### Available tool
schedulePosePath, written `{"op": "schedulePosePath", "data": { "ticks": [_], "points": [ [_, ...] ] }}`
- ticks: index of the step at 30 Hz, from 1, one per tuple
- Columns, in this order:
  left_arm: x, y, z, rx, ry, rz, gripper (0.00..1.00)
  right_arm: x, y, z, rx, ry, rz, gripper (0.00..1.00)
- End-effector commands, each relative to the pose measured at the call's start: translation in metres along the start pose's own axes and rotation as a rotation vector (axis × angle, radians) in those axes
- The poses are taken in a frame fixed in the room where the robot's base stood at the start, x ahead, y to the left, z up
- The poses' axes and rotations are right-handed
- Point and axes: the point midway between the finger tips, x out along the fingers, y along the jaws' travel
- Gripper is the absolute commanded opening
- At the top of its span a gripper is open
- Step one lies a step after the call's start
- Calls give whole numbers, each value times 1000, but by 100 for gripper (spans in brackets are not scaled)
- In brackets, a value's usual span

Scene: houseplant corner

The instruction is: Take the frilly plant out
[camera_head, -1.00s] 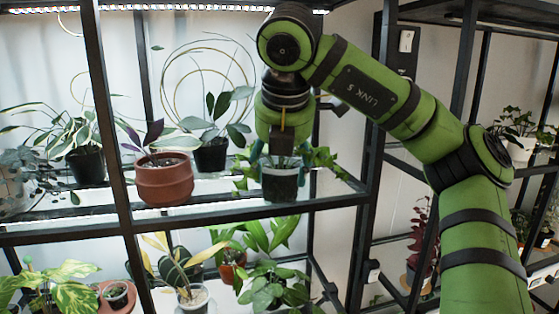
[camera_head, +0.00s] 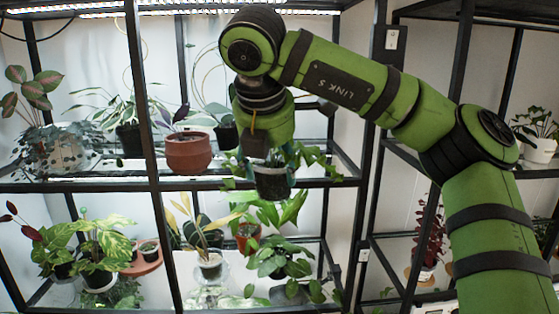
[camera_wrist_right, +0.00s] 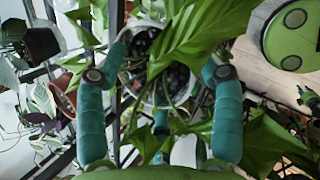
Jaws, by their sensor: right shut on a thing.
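The frilly plant (camera_head: 312,157) has lobed green leaves and grows in a small dark pot (camera_head: 273,184). My right gripper (camera_head: 272,166) is shut on this pot from above, with its fingers at the sides. The pot shows in front of the upper shelf's front bar (camera_head: 215,184) and overlaps it. The right wrist view shows the two teal fingers (camera_wrist_right: 165,62) on either side of the pot, with dark pebbles inside its pale rim and a large leaf (camera_wrist_right: 205,35) across it. Leaves and the gripper hide part of the plant. My left gripper is out of view.
A terracotta pot (camera_head: 188,153) stands left on the same shelf, with other potted plants behind. Leafy plants (camera_head: 280,255) fill the shelf just below. Black uprights (camera_head: 148,120) and (camera_head: 368,150) flank the bay.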

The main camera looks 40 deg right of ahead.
Motion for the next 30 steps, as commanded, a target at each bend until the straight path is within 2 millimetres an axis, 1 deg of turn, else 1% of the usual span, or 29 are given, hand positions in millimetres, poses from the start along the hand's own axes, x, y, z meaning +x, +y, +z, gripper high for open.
{"op": "schedulePosePath", "data": {
  "ticks": [1, 2, 3, 5, 8, 12, 14, 16, 20, 24, 27, 30],
  "points": [
    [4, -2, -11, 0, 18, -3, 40, -4, -5, -4, 0, -1, 5, 18],
    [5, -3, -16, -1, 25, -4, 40, -6, -8, -7, -1, -1, 6, 18],
    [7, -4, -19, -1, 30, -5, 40, -9, -13, -10, 0, -1, 5, 18],
    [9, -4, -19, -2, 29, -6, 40, -14, -19, -15, 0, -2, 5, 18],
    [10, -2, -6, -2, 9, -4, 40, -22, -28, -24, 0, -2, 6, 18],
    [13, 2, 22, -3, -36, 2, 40, -32, -43, -35, 1, -2, 6, 18],
    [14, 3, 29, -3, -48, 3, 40, -37, -49, -40, 0, -2, 6, 18],
    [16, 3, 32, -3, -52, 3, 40, -41, -56, -46, 0, -3, 5, 18],
    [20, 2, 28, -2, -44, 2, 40, -50, -68, -57, 0, -2, 5, 18],
    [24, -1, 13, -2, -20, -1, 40, -58, -78, -66, 0, -1, 4, 18],
    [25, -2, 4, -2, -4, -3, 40, -62, -83, -70, 0, -1, 3, 18],
    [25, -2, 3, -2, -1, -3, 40, -65, -86, -72, 0, -1, 2, 18]
  ]
}}
